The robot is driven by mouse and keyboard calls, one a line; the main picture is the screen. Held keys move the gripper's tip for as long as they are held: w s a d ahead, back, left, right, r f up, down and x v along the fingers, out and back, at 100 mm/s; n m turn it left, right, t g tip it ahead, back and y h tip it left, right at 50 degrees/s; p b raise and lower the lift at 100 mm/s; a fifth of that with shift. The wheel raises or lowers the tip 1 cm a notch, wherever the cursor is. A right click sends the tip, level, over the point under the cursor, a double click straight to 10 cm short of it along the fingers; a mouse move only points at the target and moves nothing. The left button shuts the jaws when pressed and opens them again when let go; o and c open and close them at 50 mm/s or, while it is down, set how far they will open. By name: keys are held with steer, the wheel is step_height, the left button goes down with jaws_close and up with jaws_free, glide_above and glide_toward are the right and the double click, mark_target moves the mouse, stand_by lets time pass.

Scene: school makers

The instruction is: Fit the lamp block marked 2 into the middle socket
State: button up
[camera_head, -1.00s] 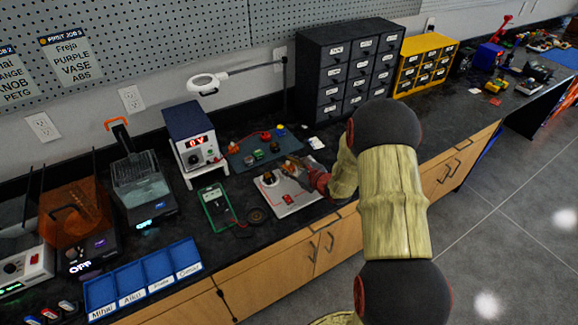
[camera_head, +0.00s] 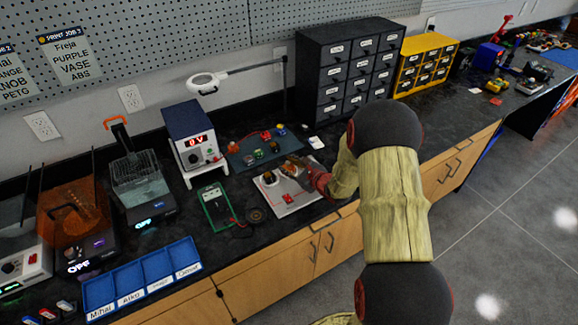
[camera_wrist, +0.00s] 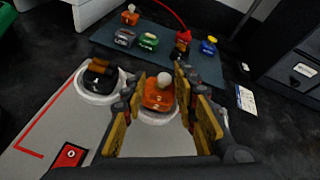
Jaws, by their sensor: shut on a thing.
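The white socket board (camera_head: 283,207) lies on the black bench; it also shows in the wrist view (camera_wrist: 60,125). A dark block with a brown top (camera_wrist: 97,75) sits in the board's left ring-shaped socket. My gripper (camera_wrist: 165,100) is shut on an orange lamp block (camera_wrist: 158,98) with a white round bulb. The block is over a pale ring-shaped socket (camera_wrist: 153,118) beside the left one. I cannot tell whether it is seated or just above. No number is readable on it. In the head view my gripper (camera_head: 292,167) is over the board and partly hides it.
A dark mat (camera_wrist: 207,68) behind the board holds several coloured blocks, including a green one (camera_wrist: 148,42) and a blue one (camera_wrist: 209,45). A red switch (camera_wrist: 70,155) is on the board.

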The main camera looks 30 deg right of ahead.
steer(key=shift+f+b, duration=0.35)
steer(key=shift+f, duration=0.1)
steer(key=o, duration=0.8)
steer(key=shift+c, duration=0.2)
steer(key=shift+p+v, duration=1.55)
steer(key=shift+v, duration=3.95)
